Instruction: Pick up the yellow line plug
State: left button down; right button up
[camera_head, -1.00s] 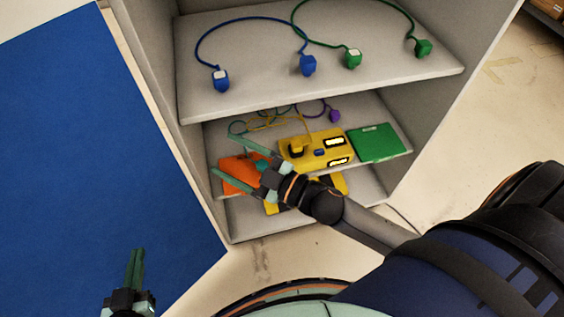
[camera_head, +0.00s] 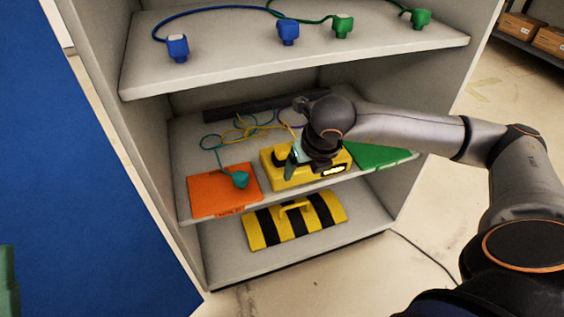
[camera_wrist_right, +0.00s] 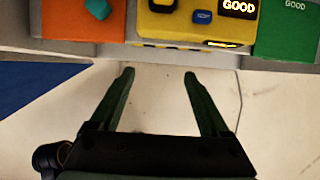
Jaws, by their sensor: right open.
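In the right wrist view, a yellow plug (camera_wrist_right: 163,5) shows at the top edge on the yellow box (camera_wrist_right: 180,27), cut off by the frame. My right gripper (camera_wrist_right: 159,75) is open and empty, its fingertips short of the shelf edge in that view. In the head view the right gripper (camera_head: 292,162) is in front of the yellow box and hides the plug area. Part of my left gripper (camera_head: 8,285) shows at the lower left edge.
An orange pad (camera_head: 212,193) with a teal plug (camera_head: 235,180) lies left of the yellow box, and a green pad (camera_head: 378,156) lies right. Blue plugs (camera_head: 178,47) and green plugs (camera_head: 342,25) are on the top shelf. A striped yellow-black object (camera_head: 292,221) is below.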

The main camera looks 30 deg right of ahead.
jog(key=b, duration=0.2)
send_over(282, 148)
jog(key=s, duration=0.2)
jog(key=shift+s+a, duration=0.15)
jog(key=shift+a, duration=0.15)
jog(key=b+x, duration=0.1)
jog(key=x, duration=0.4)
grip_shut()
